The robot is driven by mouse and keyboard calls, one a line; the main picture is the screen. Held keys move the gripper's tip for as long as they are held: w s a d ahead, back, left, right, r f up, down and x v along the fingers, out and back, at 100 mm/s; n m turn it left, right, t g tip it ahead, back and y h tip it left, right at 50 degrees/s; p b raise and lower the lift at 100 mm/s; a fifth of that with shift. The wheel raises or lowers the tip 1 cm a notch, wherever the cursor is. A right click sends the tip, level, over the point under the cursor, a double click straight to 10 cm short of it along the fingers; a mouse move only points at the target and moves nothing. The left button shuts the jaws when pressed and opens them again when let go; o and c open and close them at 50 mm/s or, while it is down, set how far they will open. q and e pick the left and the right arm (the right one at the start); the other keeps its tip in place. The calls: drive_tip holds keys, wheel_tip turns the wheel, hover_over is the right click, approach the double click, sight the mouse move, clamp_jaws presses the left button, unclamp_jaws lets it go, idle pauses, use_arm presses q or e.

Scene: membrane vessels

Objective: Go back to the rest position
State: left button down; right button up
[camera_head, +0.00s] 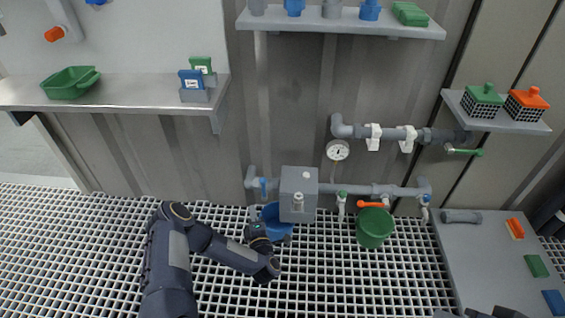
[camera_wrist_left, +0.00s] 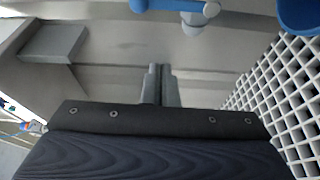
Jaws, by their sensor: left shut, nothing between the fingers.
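My left gripper (camera_head: 254,214) is low in front of the wall, beside the left side of a blue bucket (camera_head: 276,224) under the pipework. In the left wrist view its two fingers (camera_wrist_left: 160,72) are together with nothing between them. The blue bucket shows at the top right corner of that view (camera_wrist_left: 299,14). My left arm reaches in from the bottom left over the grating. Only dark parts of my right arm show at the bottom right edge of the head view; its gripper is out of sight.
A grey box (camera_head: 298,190) and pipes with a blue valve handle (camera_head: 263,188) are close to the left gripper. A green bucket (camera_head: 375,228) hangs or stands further right. A shelf (camera_head: 130,92) is at left, a grey table (camera_head: 480,262) at right. The grating (camera_head: 70,250) at left is clear.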

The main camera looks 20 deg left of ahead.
use_arm(q)
drive_tip(key=w+d+r+m+t+h, duration=0.1)
drive_tip(key=w+r+m+h, duration=0.55)
drive_tip(key=r, duration=0.35)
wheel_tip(320, 180, up, 13)
drive_tip(key=s+d+m+g+h, duration=0.2)
drive_tip(key=m+h, duration=0.2)
drive_tip(key=m, duration=0.5)
drive_tip(key=s+d+r+m+g+h, duration=0.1)
drive_tip(key=s+d+r+m+g, duration=0.15)
drive_tip(key=s, duration=0.95)
drive_tip(key=s+d+r+m+g+h, duration=0.1)
drive_tip(key=s+r+m+g, duration=0.2)
drive_tip(key=s, duration=0.8)
drive_tip(key=s+d+r+m+g+h, duration=0.1)
drive_tip(key=s+r+g, duration=0.25)
drive_tip(key=s, duration=0.85)
wheel_tip(320, 180, up, 32)
drive_tip(key=s+p, duration=0.1)
drive_tip(key=p, duration=3.1)
drive_tip(key=shift+d+r+m, duration=0.25)
drive_tip(key=shift+d+m, duration=0.05)
